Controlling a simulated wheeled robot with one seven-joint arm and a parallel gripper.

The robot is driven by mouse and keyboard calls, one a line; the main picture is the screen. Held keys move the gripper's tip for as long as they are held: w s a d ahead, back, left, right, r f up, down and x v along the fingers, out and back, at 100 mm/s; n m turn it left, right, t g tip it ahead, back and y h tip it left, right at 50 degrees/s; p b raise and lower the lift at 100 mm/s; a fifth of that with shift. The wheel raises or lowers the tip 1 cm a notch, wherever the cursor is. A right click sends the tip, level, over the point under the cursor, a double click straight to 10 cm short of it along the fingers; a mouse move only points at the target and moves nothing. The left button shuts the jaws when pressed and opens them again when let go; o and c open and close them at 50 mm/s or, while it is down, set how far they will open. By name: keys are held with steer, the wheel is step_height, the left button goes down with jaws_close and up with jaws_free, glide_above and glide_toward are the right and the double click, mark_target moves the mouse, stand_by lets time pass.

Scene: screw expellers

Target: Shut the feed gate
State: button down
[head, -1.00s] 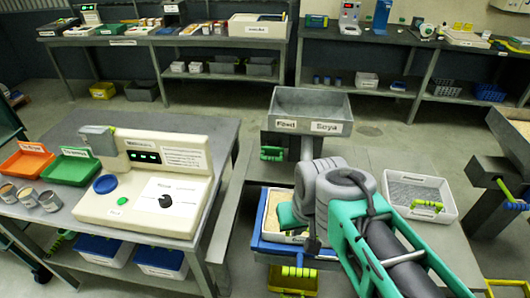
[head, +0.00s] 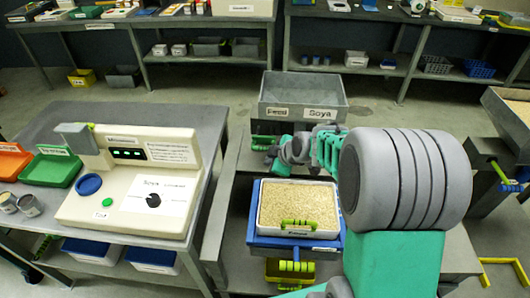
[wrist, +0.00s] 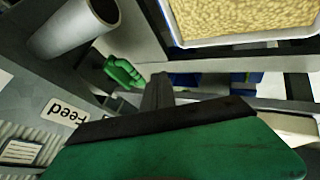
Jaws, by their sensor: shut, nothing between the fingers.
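The grey hopper (head: 300,92) labelled Feed and Soya stands behind the work surface. A green gate handle (head: 264,142) shows under its left side, in front of the hopper's lower part. In the wrist view the green handle (wrist: 122,72) lies beyond my fingertips, below the grey spout (wrist: 75,28) and near the Feed label (wrist: 64,112). How far the gate stands open cannot be told. My gripper (head: 276,158) is shut and empty, just below and right of the handle, apart from it in the wrist view. My own arm hides the spout in the head view.
A white tray full of pale grain (head: 298,203) sits on a blue stand (head: 262,238) in front of the hopper; it also shows in the wrist view (wrist: 240,20). A control console (head: 130,180) stands on the left table. My arm covers much of the right side.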

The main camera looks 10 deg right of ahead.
mark_target(263, 144)
steer(key=w+f+p, duration=0.1)
steer(key=w+f, duration=0.2)
steer(key=w, duration=0.3)
steer(key=shift+w, duration=0.4)
steer(key=shift+d+f, duration=0.1)
